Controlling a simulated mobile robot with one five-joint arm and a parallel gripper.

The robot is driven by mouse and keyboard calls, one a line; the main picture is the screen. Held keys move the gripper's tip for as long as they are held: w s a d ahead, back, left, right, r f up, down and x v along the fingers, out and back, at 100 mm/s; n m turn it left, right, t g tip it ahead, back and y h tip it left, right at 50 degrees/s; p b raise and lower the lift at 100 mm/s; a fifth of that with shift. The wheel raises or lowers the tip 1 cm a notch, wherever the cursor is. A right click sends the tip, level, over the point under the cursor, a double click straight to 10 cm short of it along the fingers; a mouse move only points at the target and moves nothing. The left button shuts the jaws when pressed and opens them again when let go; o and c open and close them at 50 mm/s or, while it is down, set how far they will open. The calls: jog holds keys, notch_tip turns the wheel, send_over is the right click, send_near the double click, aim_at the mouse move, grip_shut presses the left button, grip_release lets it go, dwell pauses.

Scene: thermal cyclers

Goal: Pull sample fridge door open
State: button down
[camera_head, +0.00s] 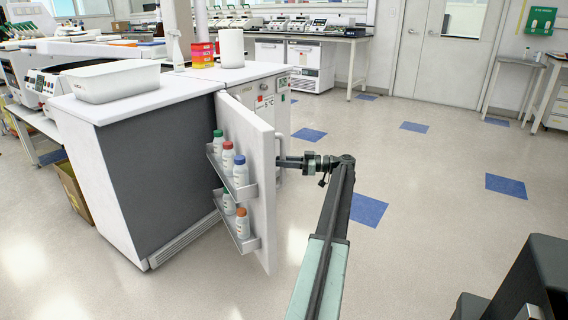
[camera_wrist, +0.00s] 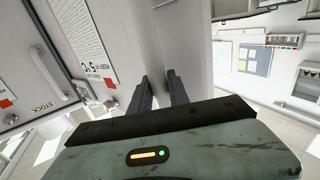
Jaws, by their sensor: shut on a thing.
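The sample fridge (camera_head: 160,165) is a white-topped, dark grey-sided cabinet at left in the head view. Its white door (camera_head: 240,125) stands swung out, with its inner side facing left. Two door racks (camera_head: 240,243) hold several white bottles (camera_head: 228,158) with coloured caps. My gripper (camera_head: 284,161) is at the outer side of the door, reaching in from the right. In the wrist view, both fingers (camera_wrist: 158,76) point at the white door face (camera_wrist: 170,35) and are shut on the door handle. The exact contact is mostly hidden.
A neighbouring unit with labels and a handle (camera_wrist: 45,75) is close on the left in the wrist view. The floor (camera_head: 430,210) to the right is clear.

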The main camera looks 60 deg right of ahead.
jog(key=c, duration=1.3)
grip_release()
jog(key=shift+o, duration=0.2)
jog(key=shift+s, duration=0.1)
jog(key=v, duration=0.7)
jog(key=shift+s, duration=0.3)
